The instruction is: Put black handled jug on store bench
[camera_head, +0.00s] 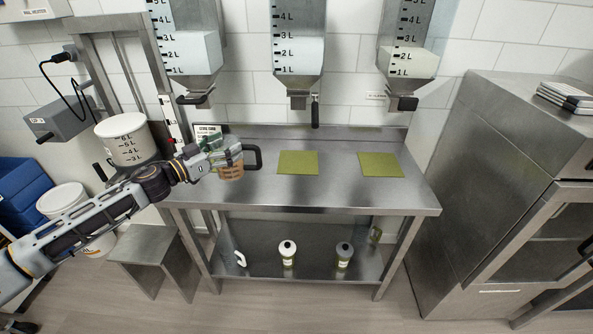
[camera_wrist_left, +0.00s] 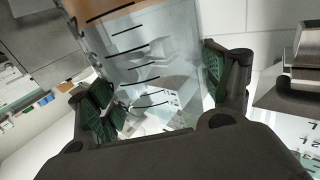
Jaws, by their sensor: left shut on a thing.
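The black handled jug (camera_head: 231,173) is at the left end of the steel bench (camera_head: 335,192) in the head view. It is clear with brownish-orange content low down, and its black handle (camera_head: 254,158) points right. My left gripper (camera_head: 222,150) is shut on the jug's body, reaching in from the left. I cannot tell whether the jug's base touches the bench. In the left wrist view the jug's clear, marked wall (camera_wrist_left: 150,65) stands between the two fingers of the left gripper (camera_wrist_left: 165,92). My right gripper is not in view.
Two green mats (camera_head: 298,162) (camera_head: 380,164) lie on the bench, with clear steel around them. Hoppers with valves (camera_head: 298,50) hang above. A white bucket (camera_head: 126,140) stands at the left, and a steel cabinet (camera_head: 500,150) at the right. Bottles (camera_head: 287,252) stand on the lower shelf.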

